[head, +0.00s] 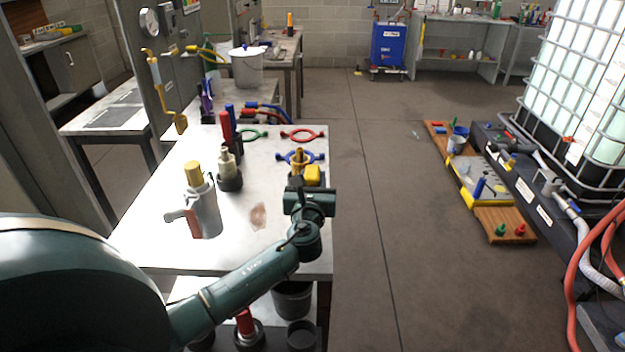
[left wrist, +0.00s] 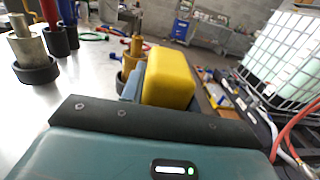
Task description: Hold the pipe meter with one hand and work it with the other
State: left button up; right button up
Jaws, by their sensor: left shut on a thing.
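A yellow block-shaped thing (head: 313,175), which I take to be the pipe meter, is at the right edge of the metal table (head: 150,250). It shows large in the left wrist view (left wrist: 168,80), with a blue-grey part against its left side. My left gripper (head: 308,188) is at the yellow meter and shut on it; its fingertips are mostly hidden. A brass fitting (head: 298,160) stands just behind the meter. My right gripper is in neither view.
Open floor (head: 390,230) lies to the right.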

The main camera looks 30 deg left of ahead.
pick_arm(q)
jog(key=c, duration=0.3)
jog(key=o, duration=1.2)
jog(key=shift+c, duration=0.2)
jog(key=v, duration=1.2)
